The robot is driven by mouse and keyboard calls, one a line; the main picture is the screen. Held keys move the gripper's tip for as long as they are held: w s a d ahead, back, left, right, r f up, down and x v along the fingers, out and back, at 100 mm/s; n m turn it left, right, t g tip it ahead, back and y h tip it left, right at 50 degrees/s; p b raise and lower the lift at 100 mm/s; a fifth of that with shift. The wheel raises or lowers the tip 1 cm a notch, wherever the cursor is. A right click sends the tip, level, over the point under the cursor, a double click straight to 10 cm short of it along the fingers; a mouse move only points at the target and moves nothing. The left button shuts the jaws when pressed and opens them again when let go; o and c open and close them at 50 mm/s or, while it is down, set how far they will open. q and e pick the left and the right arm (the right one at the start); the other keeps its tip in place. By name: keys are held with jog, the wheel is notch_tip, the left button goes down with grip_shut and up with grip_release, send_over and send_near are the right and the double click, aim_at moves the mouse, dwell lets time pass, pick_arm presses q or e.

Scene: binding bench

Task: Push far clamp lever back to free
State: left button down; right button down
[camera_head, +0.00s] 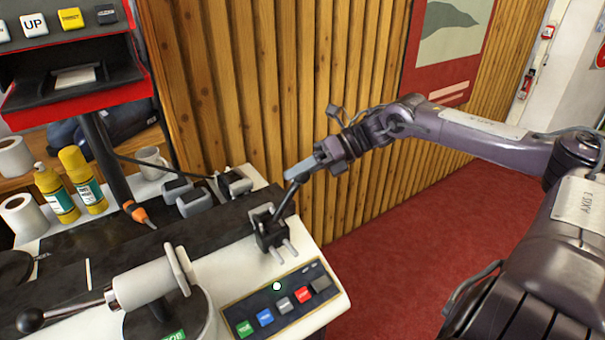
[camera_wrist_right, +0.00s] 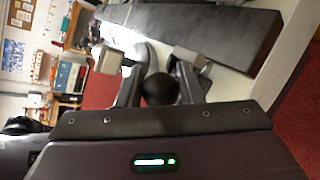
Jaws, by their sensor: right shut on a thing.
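The far clamp (camera_head: 270,237) is a black block with two pale prongs at the right end of the dark bar. Its black lever (camera_head: 287,202) slants up and to the right from the block. My right gripper (camera_head: 306,169) is shut on the top end of the lever. In the right wrist view a round black knob (camera_wrist_right: 160,89) sits between the two fingers of the right gripper (camera_wrist_right: 157,78). The fingers hide the knob in the head view. My left gripper is not in view.
A panel with coloured buttons (camera_head: 280,300) lies just in front of the clamp. A pale roller with a ball-ended handle (camera_head: 145,284) is at front left. Yellow bottles (camera_head: 83,180), a mug (camera_head: 150,160) and a red-edged screen (camera_head: 75,95) stand farther left. A ribbed wooden wall (camera_head: 270,80) stands behind.

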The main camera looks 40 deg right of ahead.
jog(key=shift+w+d+f+t+y, duration=0.1)
jog(key=shift+w+d+t+y, duration=0.25)
jog(key=shift+d, duration=0.3)
jog(key=c, duration=2.2)
grip_release()
jog(key=shift+w+f, duration=0.1)
jog(key=shift+w, duration=0.15)
jog(key=c, duration=1.9)
grip_release()
jog(key=shift+w+f, duration=0.3)
jog(key=shift+w, duration=0.15)
jog(key=shift+o, duration=1.1)
jog(key=shift+w+f, duration=0.1)
jog(key=shift+w, duration=0.05)
jog(key=shift+o, duration=1.2)
jog(key=shift+a, duration=0.2)
jog(key=shift+o, duration=1.4)
jog(key=shift+s+r, duration=0.2)
jog(key=shift+s, duration=0.2)
jog(key=shift+o, duration=0.7)
jog(key=shift+s, duration=0.1)
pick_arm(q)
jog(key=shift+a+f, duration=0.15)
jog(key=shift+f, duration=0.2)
pick_arm(e)
jog(key=shift+d+f, duration=0.1)
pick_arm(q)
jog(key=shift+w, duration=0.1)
